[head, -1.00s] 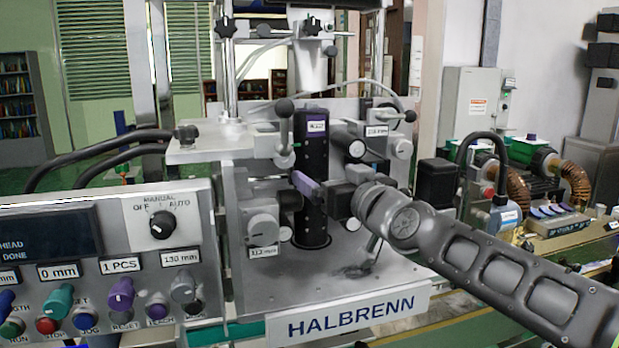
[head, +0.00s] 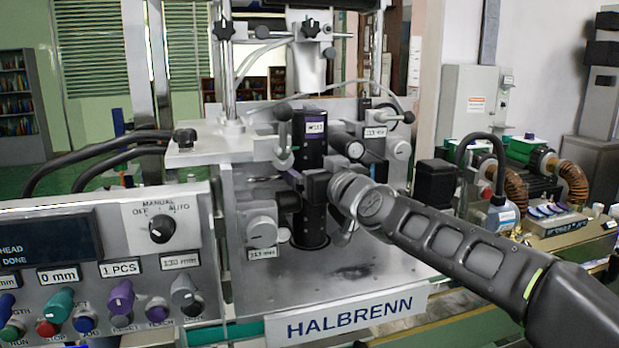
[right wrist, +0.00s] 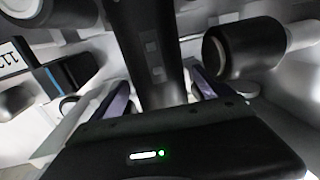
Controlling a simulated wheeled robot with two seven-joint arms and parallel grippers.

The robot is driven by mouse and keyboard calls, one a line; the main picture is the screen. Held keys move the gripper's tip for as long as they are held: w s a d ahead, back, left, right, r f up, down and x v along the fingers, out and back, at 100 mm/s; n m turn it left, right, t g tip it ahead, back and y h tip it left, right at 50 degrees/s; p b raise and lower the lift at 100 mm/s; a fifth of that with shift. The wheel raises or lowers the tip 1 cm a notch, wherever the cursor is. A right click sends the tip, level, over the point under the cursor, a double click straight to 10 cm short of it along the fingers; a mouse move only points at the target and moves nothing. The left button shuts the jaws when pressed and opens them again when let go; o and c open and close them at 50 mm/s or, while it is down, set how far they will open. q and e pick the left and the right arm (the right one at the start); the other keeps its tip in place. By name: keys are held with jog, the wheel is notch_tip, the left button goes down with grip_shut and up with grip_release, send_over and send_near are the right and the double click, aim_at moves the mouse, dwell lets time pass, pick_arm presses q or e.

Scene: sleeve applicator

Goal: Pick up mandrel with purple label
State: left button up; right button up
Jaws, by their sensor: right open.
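The mandrel with the purple label (head: 314,128) is a dark upright cylinder in the middle of the machine. Its upper part and foot show in the head view, while my gripper hides part of its middle. My right gripper (head: 299,181) is open at the mandrel's mid-height. In the right wrist view the dark mandrel (right wrist: 143,45) stands between the two purple-faced fingers of my right gripper (right wrist: 160,92). Finger contact with it cannot be made out. My left gripper is not in view.
Grey clamp blocks and black knobs (head: 283,110) stand close on both sides of the mandrel. The metal base plate (head: 340,282) is bare in front. A control panel (head: 100,255) is at left, and a rack of small purple-topped pieces (head: 555,215) is at right.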

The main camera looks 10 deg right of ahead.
jog(key=shift+w, duration=0.5)
jog(key=shift+c, duration=0.4)
grip_shut()
jog(key=shift+r, duration=0.15)
dwell(0.7)
